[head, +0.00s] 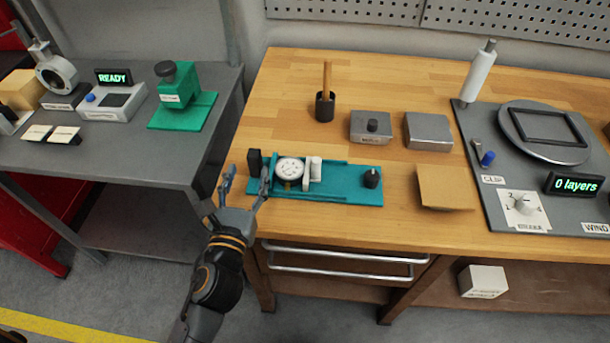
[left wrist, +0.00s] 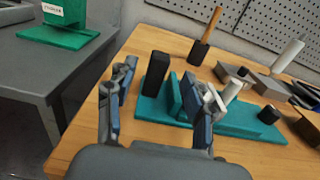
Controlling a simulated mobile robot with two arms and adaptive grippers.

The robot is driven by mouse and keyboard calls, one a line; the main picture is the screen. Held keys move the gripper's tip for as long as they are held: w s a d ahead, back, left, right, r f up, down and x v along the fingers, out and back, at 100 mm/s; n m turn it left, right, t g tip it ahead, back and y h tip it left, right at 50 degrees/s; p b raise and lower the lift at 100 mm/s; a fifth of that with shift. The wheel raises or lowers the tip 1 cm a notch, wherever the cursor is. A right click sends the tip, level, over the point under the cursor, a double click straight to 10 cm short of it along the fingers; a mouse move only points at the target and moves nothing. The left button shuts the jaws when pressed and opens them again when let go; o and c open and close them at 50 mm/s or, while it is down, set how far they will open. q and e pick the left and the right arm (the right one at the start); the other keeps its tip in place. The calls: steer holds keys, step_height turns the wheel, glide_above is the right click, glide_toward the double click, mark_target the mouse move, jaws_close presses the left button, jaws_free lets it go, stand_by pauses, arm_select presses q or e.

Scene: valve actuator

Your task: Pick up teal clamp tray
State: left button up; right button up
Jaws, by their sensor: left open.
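The teal clamp tray (head: 338,190) lies flat on the wooden table near its front left edge. It carries a round white dial gauge, a white block, a black knob at its right end and a black upright block (head: 255,162) at its left end. My left gripper (head: 245,180) is open at the tray's left end. In the left wrist view the tray (left wrist: 240,124) extends to the right, and the open fingers of my left gripper (left wrist: 160,105) stand on either side of the black upright block (left wrist: 156,74) in the picture. Contact cannot be told. My right gripper is not in view.
A grey side table (head: 100,160) stands to the left across a gap, with a green fixture (head: 185,100) on it. Behind the tray are a black holder (head: 325,107) and grey boxes (head: 371,128). A tan pad (head: 443,188) lies to its right, before a winding station (head: 490,140).

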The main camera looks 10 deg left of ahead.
mark_target(252, 160)
arm_select(q)
steer(key=w, duration=0.6)
steer(key=shift+w+f, duration=0.2)
steer(key=shift+w, duration=0.15)
steer(key=shift+s, duration=0.1)
jaws_close()
steer(key=shift+r, duration=0.15)
